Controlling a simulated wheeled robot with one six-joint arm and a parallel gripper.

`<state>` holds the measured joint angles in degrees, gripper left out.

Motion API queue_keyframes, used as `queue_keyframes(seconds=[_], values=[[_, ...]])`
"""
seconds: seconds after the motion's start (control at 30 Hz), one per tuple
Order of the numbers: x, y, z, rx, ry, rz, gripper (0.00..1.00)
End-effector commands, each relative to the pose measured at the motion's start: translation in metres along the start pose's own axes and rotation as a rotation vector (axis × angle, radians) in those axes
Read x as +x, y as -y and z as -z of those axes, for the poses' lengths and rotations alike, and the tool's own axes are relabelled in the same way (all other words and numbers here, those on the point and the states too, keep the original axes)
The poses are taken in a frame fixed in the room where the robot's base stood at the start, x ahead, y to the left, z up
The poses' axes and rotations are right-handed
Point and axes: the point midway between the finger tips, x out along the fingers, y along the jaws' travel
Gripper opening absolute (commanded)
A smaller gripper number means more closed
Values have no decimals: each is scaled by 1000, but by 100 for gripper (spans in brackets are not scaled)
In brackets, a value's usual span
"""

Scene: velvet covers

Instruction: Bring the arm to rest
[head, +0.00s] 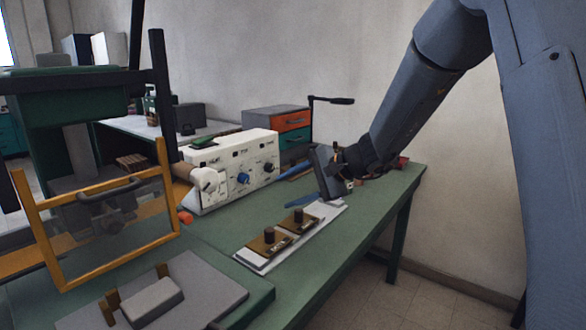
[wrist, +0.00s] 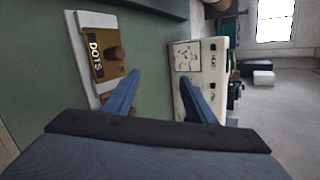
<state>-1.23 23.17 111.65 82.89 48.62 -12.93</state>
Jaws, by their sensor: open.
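My arm reaches in from the upper right in the head view. My gripper (head: 294,188) hangs over the green bench (head: 342,243), its blue fingers pointing left. In the wrist view my gripper (wrist: 158,84) is open, with its two fingers apart and nothing between them. The left finger overlaps the edge of a white strip (head: 328,213) with brown knobbed plates (head: 268,241). The right finger overlaps a white control box (head: 240,169). I cannot tell whether either finger touches anything.
A yellow-framed clear guard (head: 118,233) stands at the left, beside a grey plate (head: 222,290) bearing a pale block (head: 152,300). A drawer unit (head: 285,123) stands behind the bench. The floor (head: 385,300) right of the bench is clear.

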Motion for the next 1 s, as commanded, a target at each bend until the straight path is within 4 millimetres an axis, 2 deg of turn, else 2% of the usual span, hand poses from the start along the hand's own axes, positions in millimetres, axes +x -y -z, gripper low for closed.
queue_keyframes(seconds=[0.1,0.2,0.3,0.4,0.5,0.6,0.9,1.0], values=[[-22,-66,-15,-95,-34,-195,51],[-48,-122,-24,-198,-65,-364,51],[-78,-172,-30,-315,-93,-518,51],[-108,-213,-33,-439,-117,-649,51],[-132,-241,-35,-549,-130,-745,51],[-151,-261,-36,-645,-139,-814,51],[-189,-298,-42,-890,-141,-946,51],[-169,-304,-43,-904,-115,-943,51]])
